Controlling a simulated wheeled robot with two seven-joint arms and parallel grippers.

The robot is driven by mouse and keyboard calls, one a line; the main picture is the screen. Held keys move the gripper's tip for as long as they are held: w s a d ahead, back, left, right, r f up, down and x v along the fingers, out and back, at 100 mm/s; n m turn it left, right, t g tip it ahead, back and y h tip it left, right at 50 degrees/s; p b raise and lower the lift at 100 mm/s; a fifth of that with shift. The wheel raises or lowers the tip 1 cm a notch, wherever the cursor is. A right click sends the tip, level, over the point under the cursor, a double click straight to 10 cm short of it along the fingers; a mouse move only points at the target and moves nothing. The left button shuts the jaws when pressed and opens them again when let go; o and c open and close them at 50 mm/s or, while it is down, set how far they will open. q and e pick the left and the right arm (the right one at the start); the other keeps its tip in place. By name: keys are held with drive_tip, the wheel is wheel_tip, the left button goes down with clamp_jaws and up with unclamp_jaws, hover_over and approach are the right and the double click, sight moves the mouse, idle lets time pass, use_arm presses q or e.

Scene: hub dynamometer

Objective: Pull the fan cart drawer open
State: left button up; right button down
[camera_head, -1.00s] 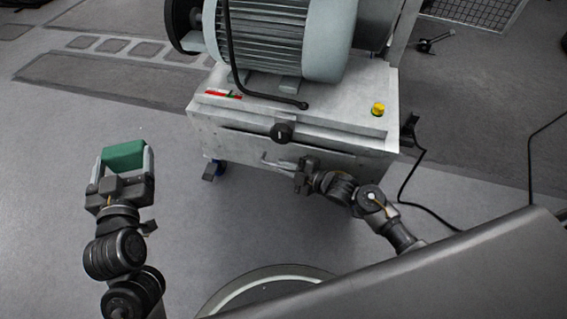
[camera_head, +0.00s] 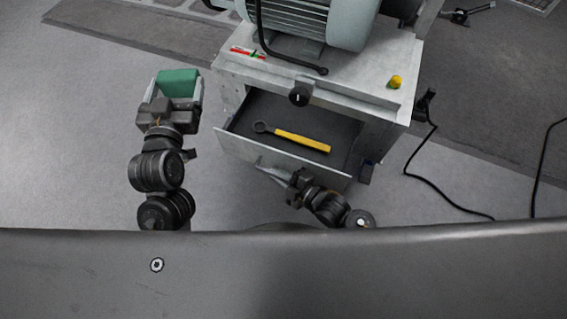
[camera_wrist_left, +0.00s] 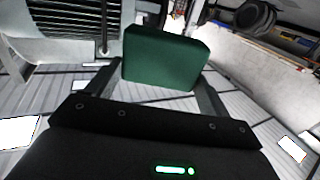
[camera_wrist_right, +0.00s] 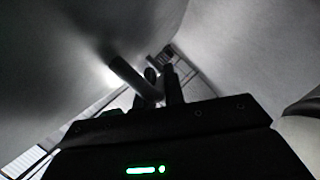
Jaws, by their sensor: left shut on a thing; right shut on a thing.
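The fan cart (camera_head: 340,88) stands ahead with its drawer (camera_head: 345,160) pulled out. The drawer has a dark inside, and its pale front panel (camera_head: 232,143) faces me. My right gripper (camera_head: 286,178) is at the drawer's front and shut on its handle (camera_head: 262,168). In the right wrist view a bar-shaped handle (camera_wrist_right: 134,80) lies at the fingers, in shadow. My left gripper (camera_head: 180,92) is shut on a green block (camera_head: 178,80), off to the left of the cart. The green block also fills the jaws in the left wrist view (camera_wrist_left: 165,58).
A yellow-handled wrench (camera_head: 302,141) lies in the drawer. On the cart top are a grey motor (camera_head: 325,22), a yellow button (camera_head: 395,81) and a black cable (camera_head: 285,58). A dark knob (camera_head: 299,96) sits above the drawer. Another black cable (camera_head: 420,180) runs along the floor at right.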

drive_tip(key=shift+s, duration=0.15)
drive_tip(key=c, duration=1.5)
unclamp_jaws()
drive_tip(key=shift+s, duration=0.1)
drive_tip(key=p+v, duration=0.3)
drive_tip(key=v, duration=0.8)
drive_tip(key=shift+s+d+p, duration=0.25)
drive_tip(key=shift+d+p, duration=0.05)
drive_tip(key=shift+p, duration=0.1)
drive_tip(key=shift+r, duration=0.1)
